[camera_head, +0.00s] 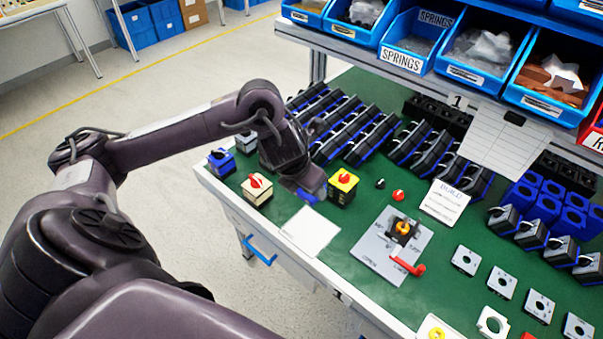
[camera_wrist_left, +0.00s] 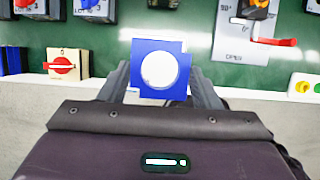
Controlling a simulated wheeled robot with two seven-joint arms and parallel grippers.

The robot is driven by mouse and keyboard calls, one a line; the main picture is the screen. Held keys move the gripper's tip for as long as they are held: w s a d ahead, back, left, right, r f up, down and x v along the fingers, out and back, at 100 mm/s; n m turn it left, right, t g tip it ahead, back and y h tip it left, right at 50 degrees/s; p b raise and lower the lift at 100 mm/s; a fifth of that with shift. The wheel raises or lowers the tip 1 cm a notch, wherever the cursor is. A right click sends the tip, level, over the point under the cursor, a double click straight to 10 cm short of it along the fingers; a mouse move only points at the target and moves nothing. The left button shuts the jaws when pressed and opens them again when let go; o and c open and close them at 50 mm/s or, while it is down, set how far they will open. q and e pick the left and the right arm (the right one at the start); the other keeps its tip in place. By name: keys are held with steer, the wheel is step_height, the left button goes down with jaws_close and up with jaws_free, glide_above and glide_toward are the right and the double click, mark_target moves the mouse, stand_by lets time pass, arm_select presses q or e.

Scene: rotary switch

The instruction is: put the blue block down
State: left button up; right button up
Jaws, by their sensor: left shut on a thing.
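The blue block (camera_wrist_left: 160,43) is a square blue piece with a round white area in its face. My left gripper (camera_wrist_left: 158,84) is shut on it, with a dark finger on either side. In the head view my left gripper (camera_head: 302,190) is over the front edge area of the green workbench (camera_head: 352,222), and a bit of blue (camera_head: 309,197) shows at its tip. I cannot tell whether the block touches the bench. My right gripper is not in view.
A yellow-topped switch (camera_head: 343,187) stands just right of the gripper. A beige switch with a red knob (camera_head: 257,189) and a blue switch (camera_head: 221,162) stand to its left. A white sheet (camera_head: 310,231) lies in front. Rows of dark switches (camera_head: 345,128) are behind.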

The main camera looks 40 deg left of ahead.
mark_target(310, 230)
arm_select(q)
step_height(310, 230, down, 18)
steer(key=shift+d+r, duration=0.1)
steer(key=shift+r, duration=0.15)
steer(key=shift+f, duration=0.2)
steer(key=o, duration=1.1)
steer(key=shift+r, duration=0.15)
steer(key=shift+r, duration=0.25)
steer(key=v, duration=1.1)
steer(key=shift+s+r, duration=0.2)
steer(key=shift+r, duration=0.15)
